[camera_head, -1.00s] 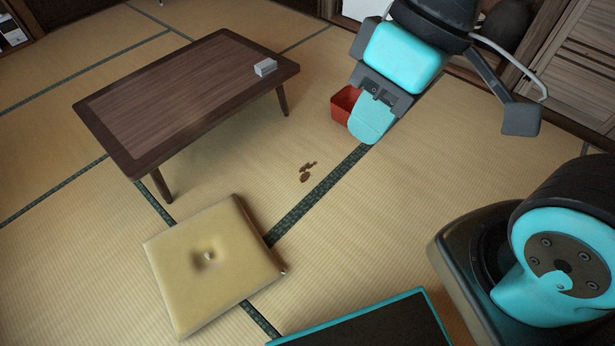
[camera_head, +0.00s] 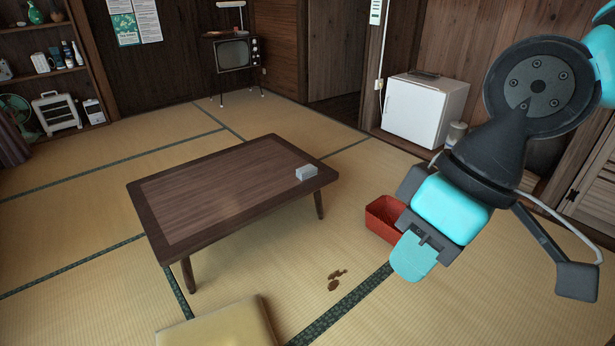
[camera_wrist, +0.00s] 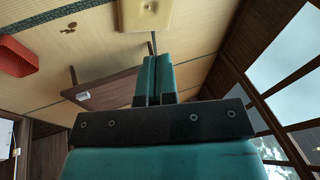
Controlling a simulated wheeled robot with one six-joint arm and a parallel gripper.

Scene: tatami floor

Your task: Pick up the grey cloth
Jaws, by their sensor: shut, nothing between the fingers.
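The grey cloth (camera_head: 306,172) looks like a small, light grey folded block. It lies on the low wooden table (camera_head: 190,205), near its right end. My gripper (camera_head: 412,262) hangs in the air to the right of the table and below the cloth in the head view, well apart from it. Its teal fingers point down and partly cover a red bin. In the wrist view the two fingers (camera_wrist: 158,60) are together with nothing between them.
The red bin (camera_head: 384,222) stands on the tatami right of the table. Brown bits (camera_head: 335,281) lie on the floor in front. A yellow cushion (camera_head: 222,326) is at the bottom edge. A white fridge (camera_head: 424,108) and a television (camera_head: 232,56) stand behind. Floor left of the table is clear.

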